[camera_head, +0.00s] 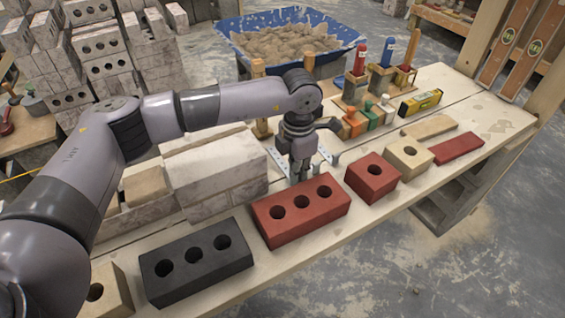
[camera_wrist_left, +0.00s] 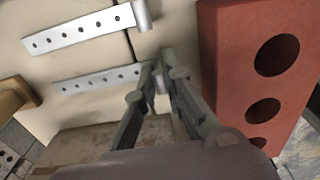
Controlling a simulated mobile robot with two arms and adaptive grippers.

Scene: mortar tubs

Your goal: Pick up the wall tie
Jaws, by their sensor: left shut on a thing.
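Two perforated metal strips with rolled ends, the wall ties, show in the left wrist view. The lower wall tie (camera_wrist_left: 95,78) has its rolled end between the fingers of my left gripper (camera_wrist_left: 160,68), which is shut on it. In the head view this tie (camera_head: 277,159) is partly hidden beside the gripper (camera_head: 298,180). The other wall tie (camera_wrist_left: 80,30) lies apart on the board; it also shows in the head view (camera_head: 324,154), right of the gripper. Whether the held tie is clear of the board I cannot tell. My right gripper is not in view.
A red three-hole brick (camera_head: 302,210) stands close in front of the gripper. A grey block wall (camera_head: 215,170) is close on the left. A black brick (camera_head: 195,262), a red half brick (camera_head: 372,178) and a tan block (camera_head: 408,157) line the front. Colored-handled tools stand behind.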

